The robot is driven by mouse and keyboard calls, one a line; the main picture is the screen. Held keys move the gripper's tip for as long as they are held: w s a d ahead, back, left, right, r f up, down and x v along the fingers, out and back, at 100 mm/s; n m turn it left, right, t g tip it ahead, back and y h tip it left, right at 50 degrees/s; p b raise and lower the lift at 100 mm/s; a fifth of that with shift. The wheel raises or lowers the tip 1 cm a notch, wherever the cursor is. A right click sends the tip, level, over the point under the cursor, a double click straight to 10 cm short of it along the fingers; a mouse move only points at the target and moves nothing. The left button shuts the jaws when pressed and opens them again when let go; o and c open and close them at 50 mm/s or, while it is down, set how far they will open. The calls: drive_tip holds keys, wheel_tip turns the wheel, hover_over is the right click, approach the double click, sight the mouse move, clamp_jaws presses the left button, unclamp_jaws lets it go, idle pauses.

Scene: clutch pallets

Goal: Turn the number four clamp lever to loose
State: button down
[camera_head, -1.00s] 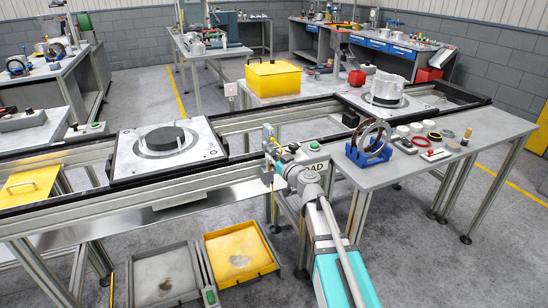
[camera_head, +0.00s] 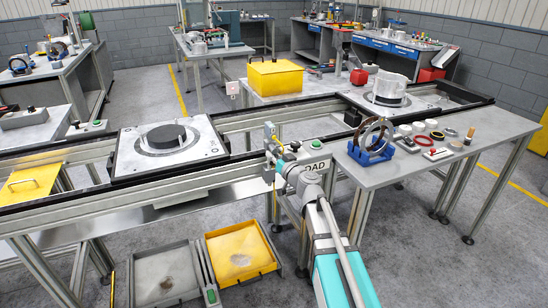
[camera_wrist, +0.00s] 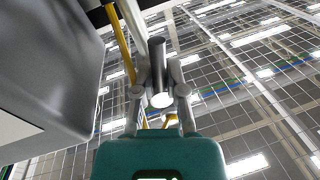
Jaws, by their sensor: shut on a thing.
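In the wrist view, my gripper (camera_wrist: 160,84) has its two fingers closed around a short round metal bar, apparently the clamp lever (camera_wrist: 158,60). Its pale round end faces the camera. In the head view, my gripper (camera_head: 270,154) is at the front rail of the conveyor, left of the white sign whose visible letters end in "AD". There it is small and partly hidden by my own wrist, and the lever cannot be made out. No number four marking or loose marking is readable in either view.
A large grey block (camera_wrist: 45,75) is close on the left in the wrist view, with a yellow bar (camera_wrist: 121,42) beside it. In the head view, a bench (camera_head: 400,177) with rings and small parts is at right. Grey (camera_head: 165,255) and yellow (camera_head: 272,262) trays are low in front.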

drive_tip(key=m, duration=0.2)
drive_tip(key=m+t, duration=0.1)
drive_tip(key=shift+a+r+m+b, duration=0.15)
drive_tip(key=shift+a+m+b, duration=0.1)
drive_tip(key=shift+m+b, duration=0.15)
drive_tip(key=m, duration=0.4)
drive_tip(key=shift+a+r+t+h, duration=0.2)
drive_tip(key=shift+t+h, duration=0.2)
drive_tip(key=m, duration=0.4)
drive_tip(key=r+m+t+h, duration=0.1)
drive_tip(key=m, duration=0.2)
drive_tip(key=shift+a, duration=0.1)
drive_tip(key=shift+m+h, duration=0.3)
drive_tip(key=shift+s+f, duration=0.1)
drive_tip(key=c, duration=0.7)
unclamp_jaws()
drive_tip(key=shift+s, duration=0.1)
